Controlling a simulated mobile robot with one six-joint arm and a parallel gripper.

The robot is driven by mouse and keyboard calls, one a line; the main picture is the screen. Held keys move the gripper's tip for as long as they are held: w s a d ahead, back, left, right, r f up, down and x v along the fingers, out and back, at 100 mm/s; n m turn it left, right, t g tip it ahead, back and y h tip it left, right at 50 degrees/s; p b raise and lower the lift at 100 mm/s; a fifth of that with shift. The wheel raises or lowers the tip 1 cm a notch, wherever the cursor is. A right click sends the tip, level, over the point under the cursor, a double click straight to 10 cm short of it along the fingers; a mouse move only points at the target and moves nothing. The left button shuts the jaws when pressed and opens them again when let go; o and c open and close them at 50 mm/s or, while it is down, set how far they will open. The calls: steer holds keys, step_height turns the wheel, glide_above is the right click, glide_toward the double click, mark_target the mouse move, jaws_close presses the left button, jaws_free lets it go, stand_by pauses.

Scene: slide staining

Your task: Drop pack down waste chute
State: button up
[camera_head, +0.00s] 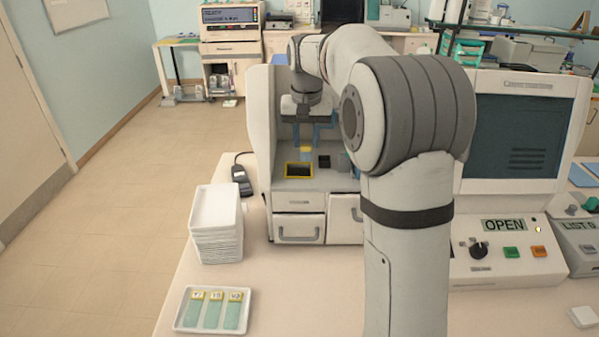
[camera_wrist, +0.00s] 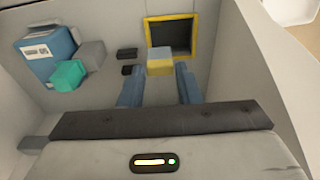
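A small pack (camera_wrist: 160,62), yellow and pale, sits between the blue fingertips of my gripper (camera_wrist: 160,76) in the wrist view. The gripper appears shut on it, and the pack sticks out past the tips. In the head view the pack (camera_head: 306,150) hangs at the ends of the fingers of my gripper (camera_head: 306,146), inside the bench cabinet. The waste chute (camera_wrist: 172,36) is a dark opening with a yellow frame, just beyond the pack in the wrist view. In the head view the chute (camera_head: 299,170) lies below and slightly left of the pack.
Beside the chute are small black blocks (camera_wrist: 127,54), a teal box (camera_wrist: 68,75) and a blue box (camera_wrist: 45,52). Cabinet walls stand around my gripper. A tray stack (camera_head: 216,222) and a slide tray (camera_head: 183,325) with several slides stand front left. A machine (camera_head: 503,225) reads OPEN at right.

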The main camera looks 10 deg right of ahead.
steer(key=o, duration=0.4)
steer(key=shift+o, duration=0.2)
steer(key=shift+r, duration=0.1)
step_height(320, 180, up, 8)
steer(key=shift+s+f+b, duration=0.2)
steer(key=shift+s+b, duration=0.2)
steer(key=shift+s, duration=0.05)
steer(key=s+f, duration=0.5)
steer(key=s, duration=0.5)
steer(key=s+f+n+t+b, duration=0.1)
steer(key=s+f, duration=0.4)
steer(key=s, duration=0.5)
steer(key=s+f+n+t, duration=0.1)
steer(key=s+f, duration=0.4)
steer(key=s, duration=0.6)
steer(key=shift+d+f, duration=0.2)
steer(key=shift+f, duration=0.2)
